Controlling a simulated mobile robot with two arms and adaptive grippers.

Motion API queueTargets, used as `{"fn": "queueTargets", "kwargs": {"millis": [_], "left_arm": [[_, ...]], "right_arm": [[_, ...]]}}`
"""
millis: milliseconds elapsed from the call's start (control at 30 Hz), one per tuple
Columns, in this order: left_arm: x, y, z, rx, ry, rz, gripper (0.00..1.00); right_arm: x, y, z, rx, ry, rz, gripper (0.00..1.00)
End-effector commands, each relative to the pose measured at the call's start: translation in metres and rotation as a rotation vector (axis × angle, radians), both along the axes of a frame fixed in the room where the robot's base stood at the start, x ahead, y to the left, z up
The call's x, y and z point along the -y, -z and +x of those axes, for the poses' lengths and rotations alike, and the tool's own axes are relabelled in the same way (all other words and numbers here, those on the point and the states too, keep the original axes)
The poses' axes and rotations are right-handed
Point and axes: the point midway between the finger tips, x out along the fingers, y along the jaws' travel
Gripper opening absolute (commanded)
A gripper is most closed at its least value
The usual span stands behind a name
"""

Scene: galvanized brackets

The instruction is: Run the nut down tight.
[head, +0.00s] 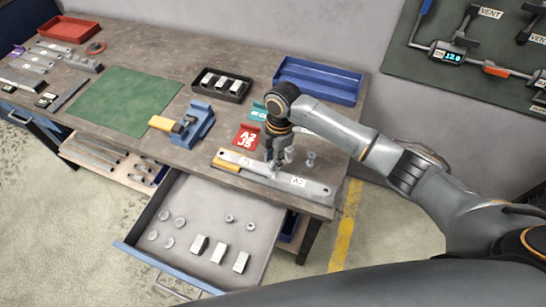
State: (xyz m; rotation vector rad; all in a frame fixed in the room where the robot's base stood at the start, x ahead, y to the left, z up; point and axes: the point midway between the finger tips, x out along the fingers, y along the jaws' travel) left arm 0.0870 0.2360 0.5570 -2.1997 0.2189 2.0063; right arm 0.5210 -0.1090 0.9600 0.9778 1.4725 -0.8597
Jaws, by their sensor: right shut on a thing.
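My right gripper (275,158) points down over the long galvanized bracket (308,188) at the bench's front right. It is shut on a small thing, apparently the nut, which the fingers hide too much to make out. The bracket lies flat, with white labels on it and a yellow block (227,163) at its left end. Small bolt-like metal pieces (311,158) stand just right of the fingers. Whether the nut touches the bracket cannot be told. My left gripper is not in view.
An open drawer (190,255) with several discs and blocks juts out below the bench. The green mat (125,112) is clear.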

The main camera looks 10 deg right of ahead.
Motion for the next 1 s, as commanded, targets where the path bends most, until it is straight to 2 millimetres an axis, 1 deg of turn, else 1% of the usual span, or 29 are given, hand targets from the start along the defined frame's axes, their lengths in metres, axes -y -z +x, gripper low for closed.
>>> {"fn": "queueTargets", "kwargs": {"millis": [100,533,1000], "left_arm": [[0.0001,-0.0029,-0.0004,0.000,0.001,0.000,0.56],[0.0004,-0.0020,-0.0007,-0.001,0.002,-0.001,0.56],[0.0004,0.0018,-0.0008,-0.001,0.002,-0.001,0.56]], "right_arm": [[-0.0002,-0.0007,-0.0001,-0.001,0.000,0.000,0.00],[-0.0003,0.0008,0.0000,0.000,-0.001,0.000,0.00],[-0.0004,0.0077,0.0000,0.000,-0.001,0.000,0.00]]}}
